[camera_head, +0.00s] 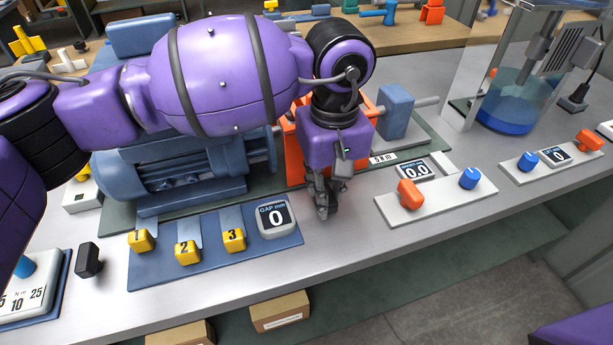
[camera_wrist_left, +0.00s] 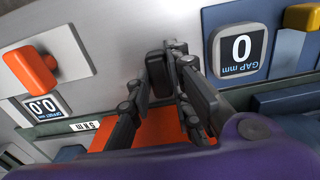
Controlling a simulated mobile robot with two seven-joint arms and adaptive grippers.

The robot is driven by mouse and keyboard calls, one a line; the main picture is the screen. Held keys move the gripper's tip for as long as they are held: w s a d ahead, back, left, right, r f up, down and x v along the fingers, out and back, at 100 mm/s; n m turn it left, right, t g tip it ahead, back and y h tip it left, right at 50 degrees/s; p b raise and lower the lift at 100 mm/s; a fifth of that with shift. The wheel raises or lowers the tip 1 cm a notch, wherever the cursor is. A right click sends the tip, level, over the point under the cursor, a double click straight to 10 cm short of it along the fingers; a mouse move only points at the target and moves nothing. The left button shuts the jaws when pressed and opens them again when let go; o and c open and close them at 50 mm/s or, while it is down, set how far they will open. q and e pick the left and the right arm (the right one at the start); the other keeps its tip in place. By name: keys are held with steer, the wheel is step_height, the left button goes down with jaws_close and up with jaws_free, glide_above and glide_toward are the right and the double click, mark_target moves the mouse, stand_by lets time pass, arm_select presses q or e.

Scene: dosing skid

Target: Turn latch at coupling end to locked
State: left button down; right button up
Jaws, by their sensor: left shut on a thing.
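My left gripper (camera_head: 325,207) points down at the front of the orange coupling guard (camera_head: 296,155), just right of the GAP display. The left wrist view shows its fingers (camera_wrist_left: 163,78) closed around a small dark block (camera_wrist_left: 156,68), which I take to be the latch. The orange guard (camera_wrist_left: 155,134) lies behind the fingers in that view. The fingers hide most of the latch in the head view, and I cannot read its turn position. My right gripper is not in view.
A blue panel with yellow tabs 1, 2, 3 and a GAP display (camera_head: 277,219) reading 0 lies left of the gripper. A light panel with an orange knob (camera_head: 410,194) and blue knob (camera_head: 469,178) lies right. A blue motor (camera_head: 180,165) stands behind. The bench's front edge is near.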

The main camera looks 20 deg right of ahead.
arm_select(q)
steer(key=c, duration=1.6)
jaws_free()
step_height(320, 180, up, 12)
steer(key=shift+r, duration=0.1)
